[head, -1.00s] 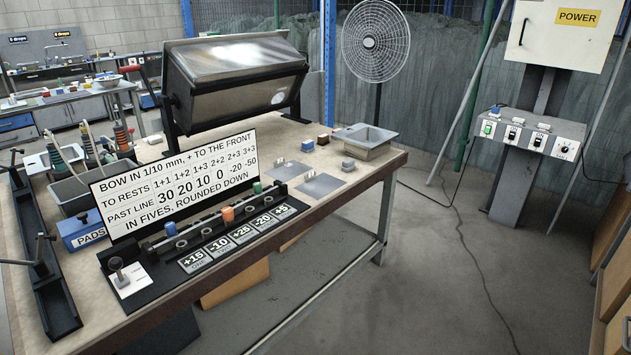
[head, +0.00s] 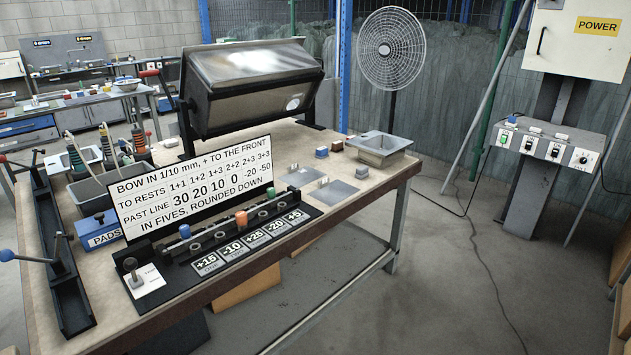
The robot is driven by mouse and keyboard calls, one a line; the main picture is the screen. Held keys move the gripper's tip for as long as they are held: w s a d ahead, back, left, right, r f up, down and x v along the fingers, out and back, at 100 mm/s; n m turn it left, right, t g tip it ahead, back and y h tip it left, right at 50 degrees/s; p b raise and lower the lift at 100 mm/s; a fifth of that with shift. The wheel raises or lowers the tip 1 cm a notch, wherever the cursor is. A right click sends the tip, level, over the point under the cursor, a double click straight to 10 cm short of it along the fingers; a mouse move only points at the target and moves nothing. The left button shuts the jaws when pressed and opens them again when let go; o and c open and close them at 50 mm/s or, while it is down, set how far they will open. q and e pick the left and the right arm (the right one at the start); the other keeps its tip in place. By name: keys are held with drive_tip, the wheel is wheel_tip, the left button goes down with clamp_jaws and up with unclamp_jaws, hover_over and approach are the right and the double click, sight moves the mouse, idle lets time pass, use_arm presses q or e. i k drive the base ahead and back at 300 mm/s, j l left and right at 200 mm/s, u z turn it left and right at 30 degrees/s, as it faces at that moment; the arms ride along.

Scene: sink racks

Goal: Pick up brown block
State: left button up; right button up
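A small brown block (head: 337,146) sits on the workbench top (head: 343,207), toward its back right. A blue block (head: 321,152) stands just to its left and slightly nearer. A pale grey block (head: 362,172) lies nearer, to the right, beside a flat metal plate (head: 335,192). Neither of my grippers shows in the head view.
A metal basin (head: 379,149) stands right of the brown block at the bench corner. A large tilted lamp-like box (head: 251,85) and a lettered board (head: 192,189) stand to the left. A black rack (head: 215,244) holds coloured pegs. Open floor lies right of the bench.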

sight(337, 147)
drive_tip(key=z, duration=0.4)
drive_tip(key=i+l+z, duration=0.15)
drive_tip(key=i+z, duration=0.5)
drive_tip(key=i, duration=0.15)
drive_tip(key=i+z, duration=0.1)
drive_tip(key=i, duration=0.5)
drive_tip(key=i+z, duration=0.15)
drive_tip(key=i, duration=0.5)
drive_tip(key=i+j+z, duration=0.1)
drive_tip(key=i, duration=0.5)
